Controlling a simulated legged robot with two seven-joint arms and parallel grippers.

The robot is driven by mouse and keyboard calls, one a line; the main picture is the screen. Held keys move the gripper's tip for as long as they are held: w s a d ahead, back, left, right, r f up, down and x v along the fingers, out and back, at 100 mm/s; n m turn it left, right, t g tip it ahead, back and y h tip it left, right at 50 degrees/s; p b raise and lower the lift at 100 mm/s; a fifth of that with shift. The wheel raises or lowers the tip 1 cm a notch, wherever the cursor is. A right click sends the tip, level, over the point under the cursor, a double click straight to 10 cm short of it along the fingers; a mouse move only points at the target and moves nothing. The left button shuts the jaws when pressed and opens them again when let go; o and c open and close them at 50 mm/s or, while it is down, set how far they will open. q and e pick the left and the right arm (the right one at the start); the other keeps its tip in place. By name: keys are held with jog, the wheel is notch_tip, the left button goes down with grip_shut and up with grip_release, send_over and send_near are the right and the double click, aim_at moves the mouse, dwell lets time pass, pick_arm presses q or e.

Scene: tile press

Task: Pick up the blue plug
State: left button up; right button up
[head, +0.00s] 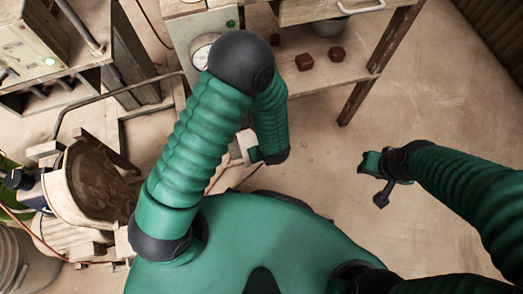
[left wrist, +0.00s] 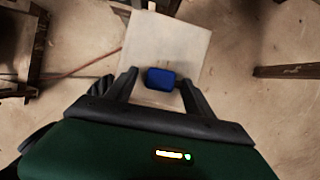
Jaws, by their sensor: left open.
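The blue plug (left wrist: 160,78) shows in the left wrist view, at the near edge of a pale square block or plate (left wrist: 168,42). My left gripper (left wrist: 158,82) is open, with one finger on each side of the plug. A gap shows between the plug and each finger, and I cannot tell how far below the fingertips the plug is. In the head view my left forearm and elbow hide the plug and most of the left gripper. My right gripper (head: 378,178) hangs over bare floor at the right, and its opening is unclear.
Machines (head: 35,45) stand upper left. A round wooden tub (head: 92,185) and a bucket (head: 18,262) are at the left. Floor at the right is clear.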

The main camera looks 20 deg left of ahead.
pick_arm(q)
grip_shut()
dwell(0.3)
